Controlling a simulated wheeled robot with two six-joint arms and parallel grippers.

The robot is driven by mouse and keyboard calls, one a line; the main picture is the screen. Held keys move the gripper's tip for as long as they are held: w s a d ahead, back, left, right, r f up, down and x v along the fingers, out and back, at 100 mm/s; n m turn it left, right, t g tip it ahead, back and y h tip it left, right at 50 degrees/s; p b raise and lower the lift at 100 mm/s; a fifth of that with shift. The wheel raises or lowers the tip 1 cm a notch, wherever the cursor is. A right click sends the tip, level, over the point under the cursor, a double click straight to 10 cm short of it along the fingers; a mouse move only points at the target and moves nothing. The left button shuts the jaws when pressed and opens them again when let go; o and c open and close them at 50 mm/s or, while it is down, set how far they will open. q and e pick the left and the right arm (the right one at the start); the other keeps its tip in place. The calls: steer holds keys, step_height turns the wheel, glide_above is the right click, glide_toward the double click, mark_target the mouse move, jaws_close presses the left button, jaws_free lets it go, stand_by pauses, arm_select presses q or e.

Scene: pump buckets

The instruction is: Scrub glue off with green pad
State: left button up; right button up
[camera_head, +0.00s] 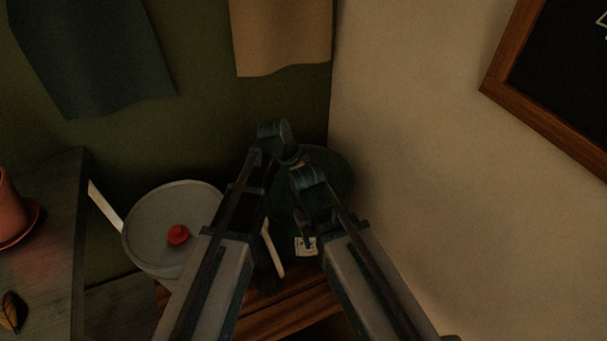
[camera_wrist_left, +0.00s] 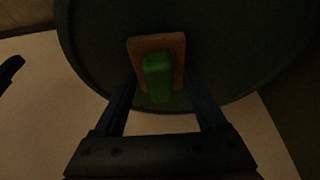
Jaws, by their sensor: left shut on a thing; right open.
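A green pad (camera_wrist_left: 157,77) sits between the fingers of my left gripper (camera_wrist_left: 162,90), which is shut on it. Behind the pad, a brown-orange patch or block (camera_wrist_left: 172,45) shows against a dark round bucket surface (camera_wrist_left: 95,40); I cannot tell if it is glue or part of the pad. In the head view the dark green bucket (camera_head: 338,172) stands in the corner, largely behind my arms. The pad is hidden there. My right gripper (camera_head: 308,228) is open in front of this bucket, near a small pale label (camera_head: 306,246).
A light grey bucket (camera_head: 150,228) with a red knob (camera_head: 178,235) stands left of my arms. A cabinet with a terracotta pot (camera_head: 12,215) is at the far left. The pale wall (camera_head: 430,150) closes off the right side. The scene is dim.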

arm_select(q)
steer(key=shift+s+d, duration=0.1)
steer(key=shift+s, duration=0.2)
steer(key=shift+s+d, duration=0.3)
steer(key=shift+s, duration=0.5)
steer(key=shift+s+d, duration=0.3)
steer(key=shift+s, duration=0.45)
steer(key=shift+w+r, duration=0.1)
steer(key=shift+r, duration=0.1)
step_height(320, 180, up, 6)
steer(key=p, duration=0.6)
steer(key=shift+f, duration=0.1)
steer(key=shift+r+p, duration=1.5)
steer(key=shift+p, duration=0.15)
